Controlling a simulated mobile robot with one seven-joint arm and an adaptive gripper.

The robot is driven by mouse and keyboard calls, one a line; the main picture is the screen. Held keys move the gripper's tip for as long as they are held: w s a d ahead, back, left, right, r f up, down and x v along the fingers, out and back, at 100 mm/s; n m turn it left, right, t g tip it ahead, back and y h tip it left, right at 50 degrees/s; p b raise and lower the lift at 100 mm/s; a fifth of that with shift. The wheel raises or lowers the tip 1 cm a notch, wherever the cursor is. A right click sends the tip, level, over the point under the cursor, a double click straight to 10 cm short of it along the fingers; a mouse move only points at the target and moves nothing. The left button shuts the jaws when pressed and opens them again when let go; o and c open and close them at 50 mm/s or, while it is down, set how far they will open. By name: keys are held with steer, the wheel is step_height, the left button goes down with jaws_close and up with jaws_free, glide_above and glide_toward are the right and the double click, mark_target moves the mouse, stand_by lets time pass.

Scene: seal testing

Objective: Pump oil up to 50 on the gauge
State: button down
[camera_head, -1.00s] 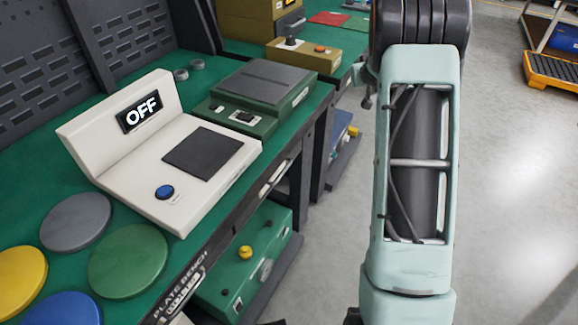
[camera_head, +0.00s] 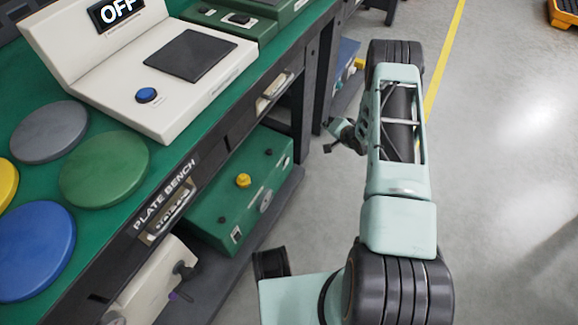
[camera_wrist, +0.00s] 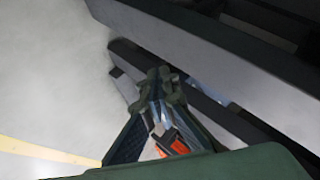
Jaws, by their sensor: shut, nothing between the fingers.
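No oil pump or gauge can be told with certainty. A green box (camera_head: 213,208) with a yellow knob (camera_head: 243,181) and a small round part stands on the lower shelf under the bench; any reading on it is too small to make out. My gripper (camera_head: 329,146) is beyond the bench's front edge, to the right of the green box and apart from it. In the wrist view my gripper (camera_wrist: 161,80) looks shut and empty, over the floor beside dark shelf edges.
The green-topped bench (camera_head: 103,232) carries a white device (camera_head: 150,72) reading OFF and several coloured discs, including a blue disc (camera_head: 35,250). A pale machine (camera_head: 150,287) sits low at the front left. Grey floor (camera_head: 490,200) is open to the right.

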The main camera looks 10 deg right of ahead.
mark_target(287, 162)
steer(key=s+a+f+m+b, duration=0.2)
steer(key=s+f, duration=0.3)
steer(key=f, duration=0.3)
steer(key=s+a+f+m+y+b, duration=0.1)
steer(key=s+a+f+m, duration=0.1)
steer(key=s+f, duration=0.3)
step_height(287, 162, down, 4)
steer(key=shift+s+a+r+m+t+b, duration=0.2)
steer(key=shift+s+a+m+t+b, duration=0.1)
steer(key=shift+s+a+m+b, duration=0.1)
steer(key=shift+w, duration=0.1)
steer(key=w+a, duration=0.5)
steer(key=a, duration=0.2)
steer(key=shift+w+a, duration=0.2)
stand_by(0.5)
steer(key=shift+w+a, duration=0.15)
steer(key=shift+a, duration=0.05)
